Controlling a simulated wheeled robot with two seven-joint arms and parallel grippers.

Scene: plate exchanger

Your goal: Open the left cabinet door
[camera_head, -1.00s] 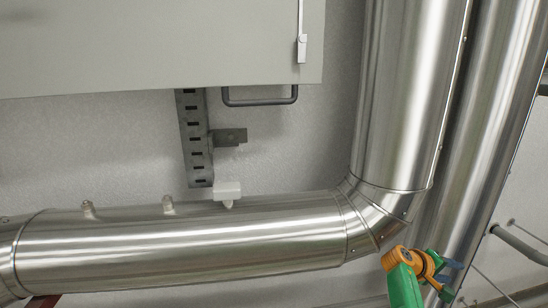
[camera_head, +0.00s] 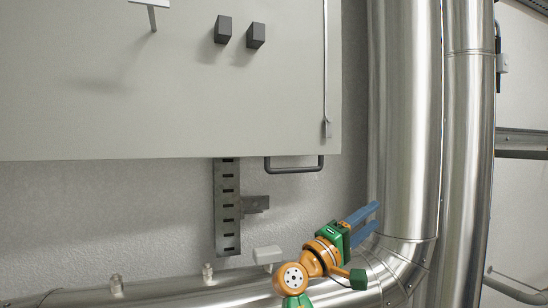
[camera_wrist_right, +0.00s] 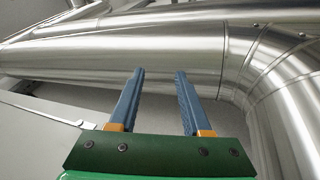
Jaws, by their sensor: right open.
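A large grey cabinet (camera_head: 150,95) hangs on the wall and fills the upper left of the head view. No seam between doors shows, so I cannot tell which part is the left door. Two dark square knobs (camera_head: 223,29) (camera_head: 255,35) stick out of its front. A thin upright rod with a grey end piece (camera_head: 327,128) runs near its right edge. My right gripper (camera_head: 376,217) is open and empty, below and right of the cabinet, in front of the pipe. Its blue fingers also show apart in the right wrist view (camera_wrist_right: 160,72). My left gripper is out of view.
A dark U-shaped bar (camera_head: 294,168) and a slotted bracket (camera_head: 227,205) sit under the cabinet. Large shiny pipes (camera_head: 405,110) rise to its right. A horizontal pipe (camera_head: 150,293) runs below. The space before the cabinet front looks clear.

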